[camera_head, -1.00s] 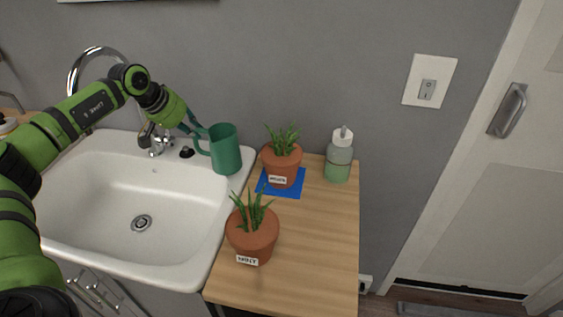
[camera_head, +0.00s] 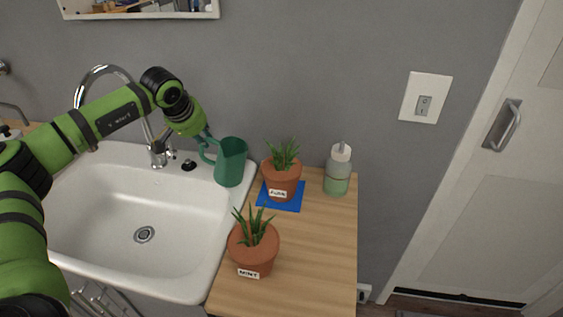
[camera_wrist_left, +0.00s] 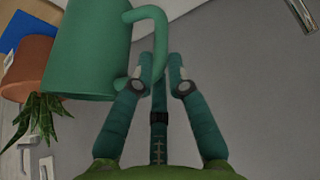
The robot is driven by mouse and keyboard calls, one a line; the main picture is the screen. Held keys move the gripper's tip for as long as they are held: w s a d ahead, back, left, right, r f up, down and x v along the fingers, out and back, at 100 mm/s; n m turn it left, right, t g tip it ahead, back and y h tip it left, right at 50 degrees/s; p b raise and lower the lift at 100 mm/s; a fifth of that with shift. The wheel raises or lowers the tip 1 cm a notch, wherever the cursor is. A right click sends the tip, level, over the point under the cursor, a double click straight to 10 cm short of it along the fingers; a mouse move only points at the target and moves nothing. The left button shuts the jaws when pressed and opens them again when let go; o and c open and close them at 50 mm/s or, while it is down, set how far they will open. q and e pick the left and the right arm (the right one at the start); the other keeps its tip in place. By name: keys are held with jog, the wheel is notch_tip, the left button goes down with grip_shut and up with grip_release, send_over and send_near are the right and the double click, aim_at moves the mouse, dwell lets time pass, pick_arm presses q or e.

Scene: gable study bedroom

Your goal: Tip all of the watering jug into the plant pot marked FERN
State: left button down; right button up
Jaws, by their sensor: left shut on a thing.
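The green watering jug (camera_head: 229,165) is held over the sink's right rim, leaning slightly to the right; its contents are not visible. My left gripper (camera_head: 208,138) is shut on the jug's handle. In the left wrist view the jug (camera_wrist_left: 88,50) fills the upper left, and the gripper's fingers (camera_wrist_left: 163,68) close around its handle. A terracotta pot (camera_head: 279,181) with a spiky plant stands just right of the jug; its small white label seems to read FERN but is blurred. A second terracotta pot (camera_head: 252,248) nearer the front reads MINT. My right gripper is out of view.
The back pot stands on a blue mat (camera_head: 292,203) on the wooden counter (camera_head: 318,255). A soap bottle (camera_head: 337,175) stands to its right by the wall. The white sink (camera_head: 190,265) and its tap (camera_head: 157,150) are left. The counter's front right is clear.

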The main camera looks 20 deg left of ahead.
pick_arm(q)
jog(key=w+d+r+m+y+p, duration=0.1)
jog(key=d+r+m+y+p, duration=0.1)
jog(key=d+r+y, duration=0.3)
jog(key=w+d+r+m+y+p, duration=0.1)
jog(key=d+r+y, duration=0.4)
jog(key=d, duration=0.5)
jog(key=shift+w+d+m+g+y+p, duration=0.45)
jog(key=shift+y+p, duration=0.25)
jog(key=shift+p, duration=0.65)
jog(key=shift+w+d+r+m+y+p, duration=0.1)
jog(key=shift+w+d+m+y+p, duration=0.05)
jog(key=shift+d+y+p, duration=0.4)
jog(key=shift+w+d+m+y+p, duration=0.1)
jog(key=shift+d+y+p, duration=0.25)
jog(key=shift+d+p, duration=0.3)
jog(key=shift+t+y, duration=0.25)
jog(key=shift+y, duration=0.05)
